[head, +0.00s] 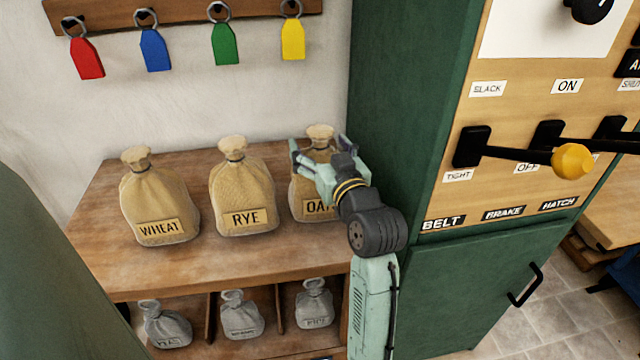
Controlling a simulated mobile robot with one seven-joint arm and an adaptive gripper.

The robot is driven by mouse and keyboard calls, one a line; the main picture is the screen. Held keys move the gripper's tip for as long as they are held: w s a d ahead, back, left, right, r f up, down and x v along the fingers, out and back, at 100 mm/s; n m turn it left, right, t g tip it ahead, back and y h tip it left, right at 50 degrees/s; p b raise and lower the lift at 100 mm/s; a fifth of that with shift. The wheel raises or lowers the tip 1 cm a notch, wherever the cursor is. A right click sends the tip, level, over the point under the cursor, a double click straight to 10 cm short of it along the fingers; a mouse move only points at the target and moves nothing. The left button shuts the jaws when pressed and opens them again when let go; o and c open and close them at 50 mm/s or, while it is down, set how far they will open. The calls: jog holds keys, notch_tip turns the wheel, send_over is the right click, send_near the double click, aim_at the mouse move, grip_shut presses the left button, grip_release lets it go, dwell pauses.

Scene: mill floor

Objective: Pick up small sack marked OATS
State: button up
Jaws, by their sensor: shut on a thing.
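The sack marked OATS (301,205) stands upright at the right end of the wooden shelf top, tan with a tied neck. My gripper (318,160) is around its upper body and shut on it. My gripper and wrist hide the sack's right side and part of its label. The sack appears to be at shelf level; I cannot tell whether its base touches the wood. The RYE sack (242,190) and the WHEAT sack (158,200) stand to its left, apart from it.
The wooden shelf (120,270) holds several small grey sacks in compartments below. A green cabinet (415,110) rises close on the right, with levers and a yellow knob (572,160). Coloured tags, including a yellow one (293,40), hang from the rack above.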

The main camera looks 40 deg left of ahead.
jog(key=c, duration=1.1)
jog(key=shift+r, duration=0.15)
jog(key=shift+c, duration=0.4)
jog(key=shift+r, duration=0.1)
